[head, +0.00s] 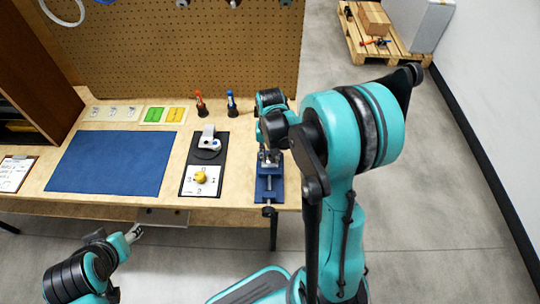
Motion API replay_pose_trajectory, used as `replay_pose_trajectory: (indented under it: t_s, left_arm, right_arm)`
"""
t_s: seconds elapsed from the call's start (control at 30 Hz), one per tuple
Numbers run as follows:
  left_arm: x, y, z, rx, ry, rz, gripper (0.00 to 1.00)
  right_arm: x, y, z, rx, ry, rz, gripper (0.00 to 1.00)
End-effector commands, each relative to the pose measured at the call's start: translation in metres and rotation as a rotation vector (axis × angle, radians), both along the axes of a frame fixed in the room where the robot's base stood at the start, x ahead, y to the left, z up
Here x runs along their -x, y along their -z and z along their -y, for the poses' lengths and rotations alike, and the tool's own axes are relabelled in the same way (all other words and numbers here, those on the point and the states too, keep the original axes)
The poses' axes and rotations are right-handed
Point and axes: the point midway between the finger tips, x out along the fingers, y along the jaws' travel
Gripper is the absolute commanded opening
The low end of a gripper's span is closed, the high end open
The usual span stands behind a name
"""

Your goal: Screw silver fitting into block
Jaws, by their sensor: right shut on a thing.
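My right gripper (266,147) points down over the blue vise (268,188) at the right end of the table. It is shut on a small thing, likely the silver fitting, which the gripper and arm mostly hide. A grey block (269,160) appears to sit in the vise jaws just below the fingers. I cannot tell whether the fitting touches the block. My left gripper (136,232) is in front of the table, away from the vise, and too small to read.
A blue mat (112,163) covers the table's left middle. Left of the vise is a dark panel with a yellow knob (200,177) and a white-grey device (208,140). Red (200,104) and blue-black (231,103) tools stand behind. Small silver parts (112,112) lie at the back left.

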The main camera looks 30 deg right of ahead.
Motion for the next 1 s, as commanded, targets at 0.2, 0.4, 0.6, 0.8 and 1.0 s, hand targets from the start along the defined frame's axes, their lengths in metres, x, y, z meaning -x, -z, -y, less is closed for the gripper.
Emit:
replay_pose_trajectory:
  t_s: [0.2,0.4,0.6,0.8,1.0]
  left_arm:
    - [0.0000,0.0024,0.0000,0.000,0.000,0.000,0.53]
    - [0.0000,0.0033,0.0000,0.000,0.000,0.000,0.53]
    - [-0.0001,0.0032,0.0000,0.000,0.000,0.000,0.53]
    - [0.0000,0.0031,0.0000,0.000,0.000,0.000,0.53]
    - [0.0000,0.0028,0.0000,0.000,0.000,0.000,0.53]
  right_arm:
    - [0.0017,0.0020,-0.0011,-0.002,0.173,-0.003,0.00]
    - [0.0018,0.0020,-0.0011,-0.002,0.345,-0.004,0.00]
    - [0.0018,0.0019,-0.0013,-0.003,0.349,-0.004,0.00]
    - [0.0015,0.0017,-0.0011,-0.003,0.347,-0.003,0.48]
    - [0.0008,0.0010,-0.0006,-0.001,0.346,-0.001,0.66]
